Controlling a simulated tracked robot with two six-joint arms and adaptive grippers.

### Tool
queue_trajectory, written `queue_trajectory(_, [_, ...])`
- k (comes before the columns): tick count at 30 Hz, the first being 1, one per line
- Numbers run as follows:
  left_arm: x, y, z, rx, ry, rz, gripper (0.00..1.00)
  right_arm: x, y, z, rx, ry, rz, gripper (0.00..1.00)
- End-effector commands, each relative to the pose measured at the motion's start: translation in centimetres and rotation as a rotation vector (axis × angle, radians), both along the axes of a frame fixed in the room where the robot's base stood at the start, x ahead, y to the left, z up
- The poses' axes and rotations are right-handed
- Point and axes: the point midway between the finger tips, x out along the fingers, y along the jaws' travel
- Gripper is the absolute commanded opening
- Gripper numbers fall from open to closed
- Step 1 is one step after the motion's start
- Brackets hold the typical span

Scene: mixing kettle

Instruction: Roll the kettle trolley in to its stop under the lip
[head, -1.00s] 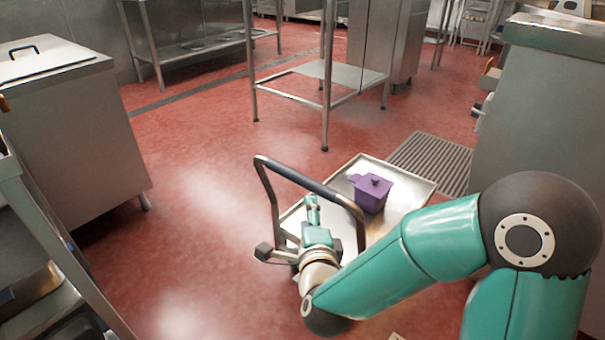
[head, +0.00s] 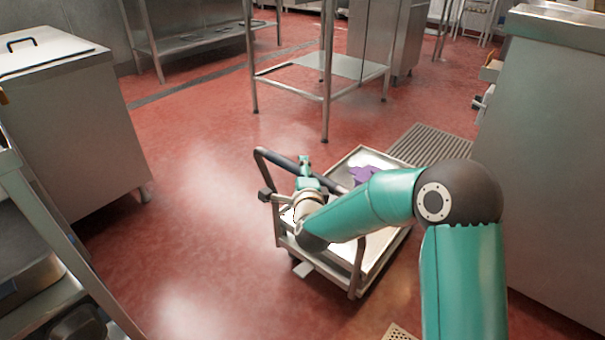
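The trolley (head: 378,255) is a low steel cart with a flat tray top and a raised bar handle (head: 330,183) at its near left end. A purple container (head: 362,173) stands on the tray, partly hidden by my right arm. My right gripper (head: 285,178) is at the handle, its two fingers spread apart near the bar. Whether they touch the bar is unclear. My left gripper is out of view. I cannot make out the kettle's lip or the stop.
A floor grate (head: 420,146) lies just beyond the trolley. A steel cabinet (head: 545,160) stands to the right, a lidded steel unit (head: 75,130) to the left. A steel table frame (head: 327,100) stands behind. Red floor is clear left of the trolley.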

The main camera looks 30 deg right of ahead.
Motion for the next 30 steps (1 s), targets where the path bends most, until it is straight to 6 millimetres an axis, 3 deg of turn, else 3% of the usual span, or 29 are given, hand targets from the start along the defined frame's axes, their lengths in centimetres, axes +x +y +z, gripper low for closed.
queue_trajectory(6, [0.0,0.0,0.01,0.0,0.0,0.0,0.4,0.02,0.0,0.02,0.0,0.0,0.0,0.56])
queue_trajectory(16, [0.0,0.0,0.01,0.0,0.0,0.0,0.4,-0.01,0.01,-0.01,0.0,0.001,0.0,0.01])
queue_trajectory(30, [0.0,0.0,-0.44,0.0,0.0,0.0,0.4,0.29,-0.39,-0.22,0.001,0.002,0.004,0.0])
